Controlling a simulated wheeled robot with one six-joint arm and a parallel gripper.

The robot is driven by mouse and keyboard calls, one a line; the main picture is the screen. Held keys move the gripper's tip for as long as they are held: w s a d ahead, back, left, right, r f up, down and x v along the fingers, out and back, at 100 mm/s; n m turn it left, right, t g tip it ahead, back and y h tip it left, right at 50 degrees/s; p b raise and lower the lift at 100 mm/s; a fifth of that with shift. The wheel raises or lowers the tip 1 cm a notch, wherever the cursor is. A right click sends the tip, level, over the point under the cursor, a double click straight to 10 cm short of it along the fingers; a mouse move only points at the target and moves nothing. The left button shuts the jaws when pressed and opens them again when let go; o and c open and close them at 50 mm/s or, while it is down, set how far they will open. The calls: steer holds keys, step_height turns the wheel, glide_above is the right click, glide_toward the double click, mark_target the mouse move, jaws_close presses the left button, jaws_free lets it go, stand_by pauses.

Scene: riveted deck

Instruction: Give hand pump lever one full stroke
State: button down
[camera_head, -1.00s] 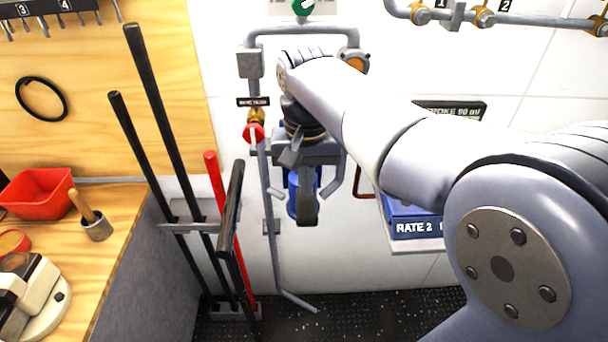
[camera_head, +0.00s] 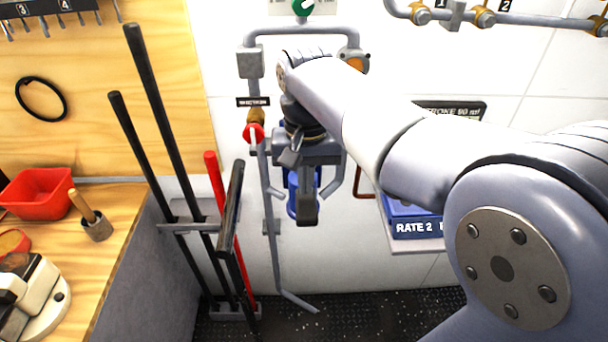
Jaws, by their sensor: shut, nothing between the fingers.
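My gripper (camera_head: 307,212) is shut and empty, pointing down in front of the white wall. A blue body (camera_head: 293,185), which may be the hand pump, shows partly behind it. My arm and gripper cover most of that area. I cannot make out the pump lever for certain, nor whether my gripper touches anything. A dark sign (camera_head: 462,109) with a stroke volume on it is partly hidden behind my arm. A blue box (camera_head: 415,227) marked RATE 2 sits to the right, also partly covered.
A rack (camera_head: 190,227) at left holds long black bars (camera_head: 160,125) and a red bar (camera_head: 214,180); a dark bar (camera_head: 232,205) stands close by. A red-handled valve (camera_head: 253,133) and grey pipe (camera_head: 270,245) are just left of my gripper. A wooden bench (camera_head: 125,215) is far left.

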steer(key=shift+f+b, duration=3.55)
steer(key=shift+f, duration=2.4)
step_height(320, 180, up, 12)
steer(key=p, duration=1.1)
step_height(320, 180, up, 5)
steer(key=p, duration=0.4)
steer(key=shift+p, duration=0.4)
steer(key=shift+f, duration=0.15)
step_height(320, 180, down, 6)
steer(key=b, duration=0.6)
steer(key=shift+f, duration=0.25)
steer(key=shift+r, duration=0.1)
